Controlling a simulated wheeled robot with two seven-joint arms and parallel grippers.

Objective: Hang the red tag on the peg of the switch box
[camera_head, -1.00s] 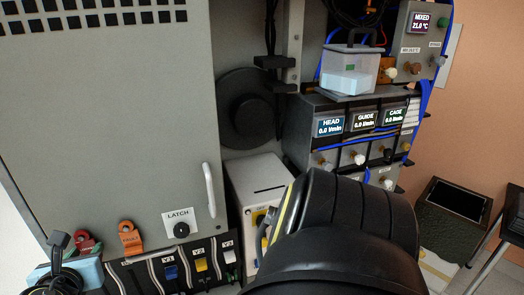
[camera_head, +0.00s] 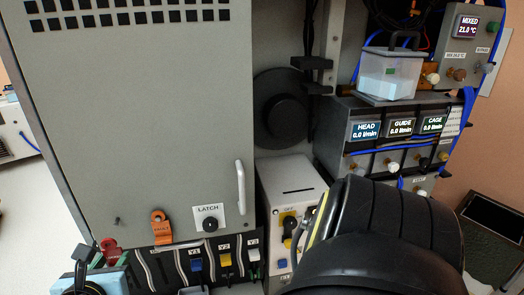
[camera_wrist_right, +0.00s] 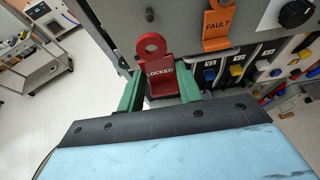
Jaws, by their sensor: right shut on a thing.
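The red tag (camera_head: 108,248), marked LOCKED, has a ring at its top. In the right wrist view the tag (camera_wrist_right: 160,78) sits between the green fingers of my right gripper (camera_wrist_right: 160,88), which is shut on it. In the head view my right gripper (camera_head: 106,258) is at the lower left, below a bare dark peg (camera_head: 117,220) on the grey cabinet. The ring is apart from that peg in the wrist view. The white switch box (camera_head: 283,190), with yellow plates and a dark knob, stands right of the cabinet; my right arm partly covers it, and I cannot make out its peg. My left gripper is out of view.
An orange FAULT tag (camera_head: 160,228) hangs on the cabinet (camera_head: 130,120) beside the LATCH knob (camera_head: 210,224). A row of coloured switches (camera_head: 225,259) lies below. A door handle (camera_head: 241,187) juts out. A clear container (camera_head: 388,73) and flow displays are at right.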

